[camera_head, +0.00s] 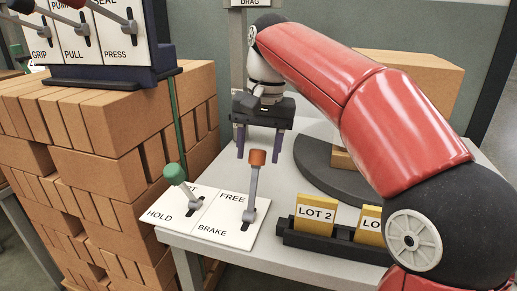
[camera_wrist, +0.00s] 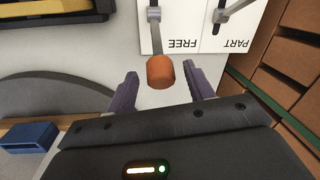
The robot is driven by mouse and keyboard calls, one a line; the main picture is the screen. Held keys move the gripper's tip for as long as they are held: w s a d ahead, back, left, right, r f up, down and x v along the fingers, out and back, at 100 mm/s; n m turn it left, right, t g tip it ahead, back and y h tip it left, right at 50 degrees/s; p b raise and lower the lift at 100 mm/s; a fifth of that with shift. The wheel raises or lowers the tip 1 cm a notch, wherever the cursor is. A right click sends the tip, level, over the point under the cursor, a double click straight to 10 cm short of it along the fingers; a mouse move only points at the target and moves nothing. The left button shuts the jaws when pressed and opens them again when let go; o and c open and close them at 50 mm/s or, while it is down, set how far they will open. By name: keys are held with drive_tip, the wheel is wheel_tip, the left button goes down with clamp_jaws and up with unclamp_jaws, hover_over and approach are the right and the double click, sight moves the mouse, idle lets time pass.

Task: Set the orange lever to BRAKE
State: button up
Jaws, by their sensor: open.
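The orange-knobbed lever (camera_head: 257,158) stands on a white panel (camera_head: 222,222) at the table's near left corner. Its plate reads FREE at the far end and BRAKE at the near end; the knob leans toward the FREE end. A green-knobbed lever (camera_head: 175,174) stands to the left on the HOLD plate.
A black rack (camera_head: 330,245) with yellow LOT cards (camera_head: 314,215) stands right of the panel. A dark round turntable (camera_head: 315,165) lies behind it. Stacked bricks (camera_head: 90,150) rise close on the left, with a panel of other levers (camera_head: 100,45) on top.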

clamp_jaws()
idle(0.3)
drive_tip(key=shift+s+a+r+t+b, duration=0.15)
drive_tip(key=shift+s+a+t+b, duration=0.1)
drive_tip(key=shift+s+t+b, duration=0.35)
drive_tip(key=s+a+f+t+h+b, duration=0.1)
drive_tip(key=s+a+t+b, duration=0.3)
drive_tip(key=s+b, duration=0.5)
drive_tip(key=shift+s+t+h, duration=0.8)
drive_tip(key=shift+t+h, duration=0.1)
drive_tip(key=shift+t, duration=0.5)
drive_tip(key=shift+f, duration=0.2)
